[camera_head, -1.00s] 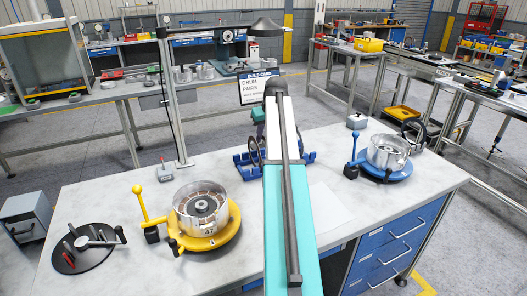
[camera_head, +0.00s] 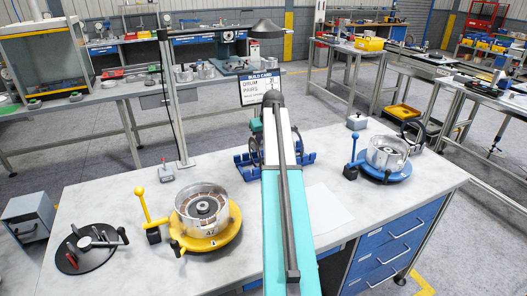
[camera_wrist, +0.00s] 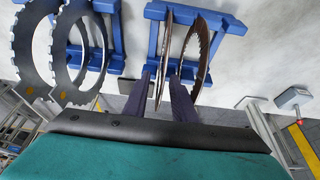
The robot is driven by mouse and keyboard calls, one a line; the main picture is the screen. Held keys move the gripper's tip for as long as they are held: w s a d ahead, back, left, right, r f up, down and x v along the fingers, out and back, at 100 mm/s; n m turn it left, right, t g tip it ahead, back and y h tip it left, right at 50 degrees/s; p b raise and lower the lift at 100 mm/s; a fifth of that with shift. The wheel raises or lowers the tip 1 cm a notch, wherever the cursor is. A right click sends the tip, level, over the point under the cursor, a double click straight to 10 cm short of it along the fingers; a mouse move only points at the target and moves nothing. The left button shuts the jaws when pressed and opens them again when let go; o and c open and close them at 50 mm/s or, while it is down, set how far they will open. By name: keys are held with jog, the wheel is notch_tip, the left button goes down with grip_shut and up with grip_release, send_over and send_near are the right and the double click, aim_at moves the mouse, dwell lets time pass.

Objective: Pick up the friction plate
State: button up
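Two brown friction plates stand on edge, side by side, in a blue rack (camera_wrist: 226,20) in the wrist view. The left friction plate (camera_wrist: 164,55) is seen nearly edge-on. The right friction plate (camera_wrist: 205,68) is slightly more turned to the camera. My gripper (camera_wrist: 161,92) has its two dark fingers apart, one on each side of the left plate, with small gaps showing. The right plate lies outside the right finger. In the head view the blue rack (camera_head: 305,158) stands mid-table, partly hidden by my arm, and my fingertips are hidden there.
Two dark toothed plates (camera_wrist: 72,50) stand in the rack's left part. A build card (camera_head: 259,88) stands behind.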

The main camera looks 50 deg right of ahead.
jog(key=shift+w+f, duration=0.15)
jog(key=shift+f, duration=0.2)
dwell(0.3)
grip_shut()
